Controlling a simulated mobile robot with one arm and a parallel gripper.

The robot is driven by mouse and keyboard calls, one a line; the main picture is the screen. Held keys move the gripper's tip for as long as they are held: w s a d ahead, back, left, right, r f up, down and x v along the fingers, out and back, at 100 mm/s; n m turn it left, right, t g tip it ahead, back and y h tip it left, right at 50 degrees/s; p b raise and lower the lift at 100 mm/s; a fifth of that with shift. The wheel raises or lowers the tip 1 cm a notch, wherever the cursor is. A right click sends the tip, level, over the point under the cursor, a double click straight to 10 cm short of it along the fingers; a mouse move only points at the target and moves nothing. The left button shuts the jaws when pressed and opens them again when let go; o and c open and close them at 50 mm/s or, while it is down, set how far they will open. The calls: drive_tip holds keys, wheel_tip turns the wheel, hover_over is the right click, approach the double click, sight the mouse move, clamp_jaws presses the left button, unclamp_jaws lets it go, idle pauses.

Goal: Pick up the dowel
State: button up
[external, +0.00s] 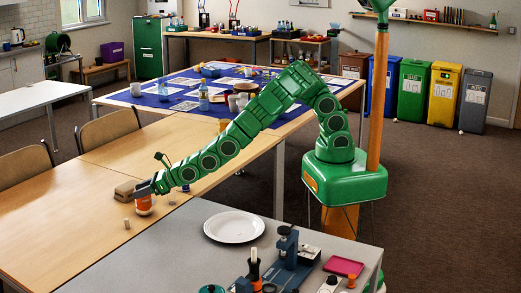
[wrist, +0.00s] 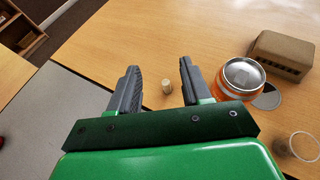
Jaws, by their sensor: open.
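The dowel (wrist: 167,87) is a short pale wooden cylinder on the wooden table. In the wrist view it shows between the lines of my two fingers, out past the palm, with clear space on both sides. In the external view it is a small pale piece (external: 126,223) in front of the orange jar. My gripper (wrist: 158,82) is open and empty, with grey fingers spread apart. In the external view its end (external: 145,188) is low over the table, close to the orange jar (external: 144,206), and its fingers are hard to make out.
The orange jar with a metal top (wrist: 240,78) is just right of my right finger. A brown box (wrist: 283,55) and a clear round glass (wrist: 304,146) lie further right. A grey table with a white plate (external: 234,227) adjoins. Table left of the dowel is clear.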

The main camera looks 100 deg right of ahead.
approach(126, 219)
wheel_tip(126, 219, down, 2)
drive_tip(key=w, duration=0.2)
drive_tip(key=shift+d+x, duration=0.15)
drive_tip(key=shift+x, duration=0.5)
drive_tip(key=shift+d+x, duration=0.15)
drive_tip(key=shift+x, duration=0.5)
drive_tip(key=shift+w+f, duration=0.3)
drive_tip(key=shift+w, duration=0.3)
drive_tip(key=shift+x, duration=1.85)
drive_tip(key=shift+r, duration=0.1)
clamp_jaws()
